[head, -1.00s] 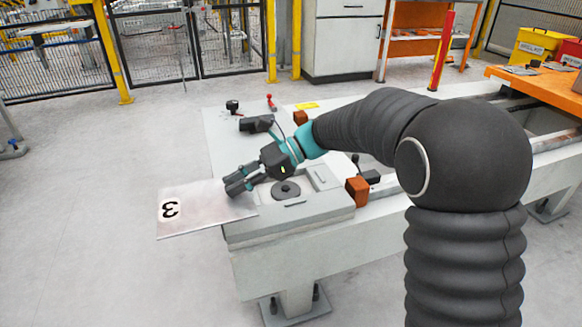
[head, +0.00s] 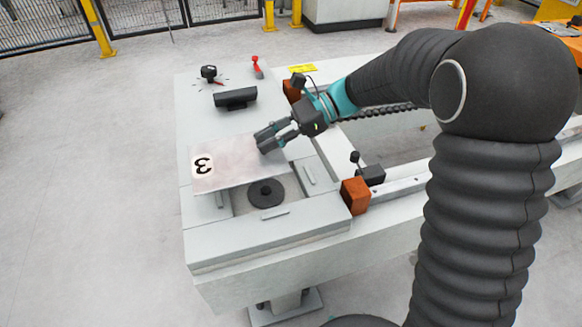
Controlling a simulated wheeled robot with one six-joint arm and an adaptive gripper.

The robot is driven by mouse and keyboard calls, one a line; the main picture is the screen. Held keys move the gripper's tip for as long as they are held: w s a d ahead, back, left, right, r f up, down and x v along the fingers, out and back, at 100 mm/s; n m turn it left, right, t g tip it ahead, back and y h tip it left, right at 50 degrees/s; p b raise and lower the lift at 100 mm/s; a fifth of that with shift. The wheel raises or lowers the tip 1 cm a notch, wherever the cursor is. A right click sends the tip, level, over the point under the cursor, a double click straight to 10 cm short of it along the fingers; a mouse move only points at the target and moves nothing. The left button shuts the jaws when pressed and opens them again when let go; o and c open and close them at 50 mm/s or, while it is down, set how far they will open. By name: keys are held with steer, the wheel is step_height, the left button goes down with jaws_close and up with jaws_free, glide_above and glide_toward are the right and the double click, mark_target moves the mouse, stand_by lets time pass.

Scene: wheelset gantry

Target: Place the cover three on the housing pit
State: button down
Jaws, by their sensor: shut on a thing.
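Cover three (head: 236,167) is a flat pale plate with a black "3" at its left end. My gripper (head: 266,139) is shut on the plate's right edge and holds it roughly flat over the grey housing. The housing pit (head: 238,202) is a rectangular recess with a dark round disc (head: 266,193) in it. The plate hides the back part of the pit. The front part and the disc show in front of the plate. I cannot tell how high the plate is above the housing.
A black device (head: 235,98), a black knob (head: 209,73) and a red-handled lever (head: 257,67) stand behind the plate. Orange-brown blocks (head: 355,195) sit on the right side. Floor to the left is clear.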

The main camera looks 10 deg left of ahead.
steer(key=shift+s+d+f, duration=0.1)
steer(key=shift+d+f, duration=0.85)
steer(key=shift+f, duration=0.25)
steer(key=shift+s+d+f, duration=0.1)
steer(key=shift+d+f, duration=0.8)
steer(key=shift+f, duration=0.35)
steer(key=shift+d+f, duration=0.95)
steer(key=shift+f, duration=0.25)
steer(key=c, duration=1)
jaws_free()
steer(key=v, duration=1.2)
steer(key=shift+s+r, duration=0.1)
